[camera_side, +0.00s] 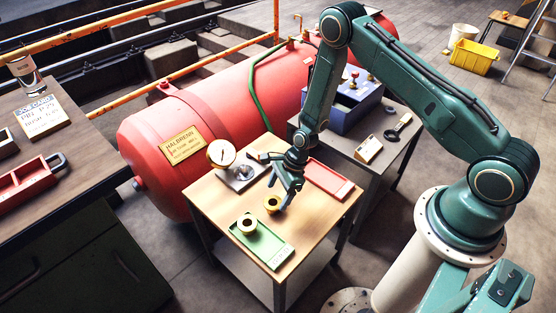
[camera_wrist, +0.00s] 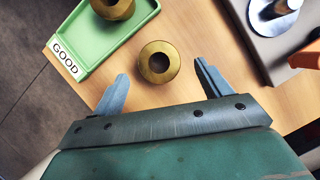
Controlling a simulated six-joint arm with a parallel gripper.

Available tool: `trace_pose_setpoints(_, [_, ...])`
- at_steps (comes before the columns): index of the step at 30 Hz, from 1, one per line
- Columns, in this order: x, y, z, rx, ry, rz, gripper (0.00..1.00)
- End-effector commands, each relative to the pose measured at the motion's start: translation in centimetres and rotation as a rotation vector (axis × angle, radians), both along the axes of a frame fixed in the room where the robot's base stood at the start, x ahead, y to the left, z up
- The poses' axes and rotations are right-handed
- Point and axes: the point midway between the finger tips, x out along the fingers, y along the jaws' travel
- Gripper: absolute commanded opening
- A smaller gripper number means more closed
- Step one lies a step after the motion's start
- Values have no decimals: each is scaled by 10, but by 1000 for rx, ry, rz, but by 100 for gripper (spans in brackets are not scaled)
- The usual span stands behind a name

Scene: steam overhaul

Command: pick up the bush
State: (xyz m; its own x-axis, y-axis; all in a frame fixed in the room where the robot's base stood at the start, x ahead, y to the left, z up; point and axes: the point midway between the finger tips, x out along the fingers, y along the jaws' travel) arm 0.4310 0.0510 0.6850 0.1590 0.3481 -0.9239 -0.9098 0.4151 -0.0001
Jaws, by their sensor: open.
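A brass bush (camera_side: 272,203), a short ring with a dark bore, stands on the wooden table top. In the wrist view the bush (camera_wrist: 159,62) lies ahead of and between my open fingers, with clear wood around it. My gripper (camera_side: 287,195) is just above it in the side view; the wrist view shows the gripper (camera_wrist: 162,85) open and empty. Another brass bush (camera_side: 247,224) sits in the green tray (camera_side: 272,251). In the wrist view that second bush (camera_wrist: 113,6) is cut by the top edge, and the green tray (camera_wrist: 90,60) bears a "GOOD" label.
A red tray (camera_side: 330,180) lies on the table at right. A gauge (camera_side: 221,153) on a grey plate (camera_side: 241,176) stands at the back left of the table. A large red boiler (camera_side: 195,108) lies behind. Bare wood (camera_side: 225,200) is left of the bush.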

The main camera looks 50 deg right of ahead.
Motion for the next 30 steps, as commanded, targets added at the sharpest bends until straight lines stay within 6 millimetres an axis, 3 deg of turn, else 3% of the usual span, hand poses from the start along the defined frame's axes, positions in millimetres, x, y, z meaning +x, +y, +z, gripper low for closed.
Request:
trace_pose_setpoints(8, [1,3,-7,0,0,1,77])
trace_pose_setpoints(21, [7,18,-45,0,0,2,77])
trace_pose_setpoints(30, [8,19,-47,0,-1,2,77])
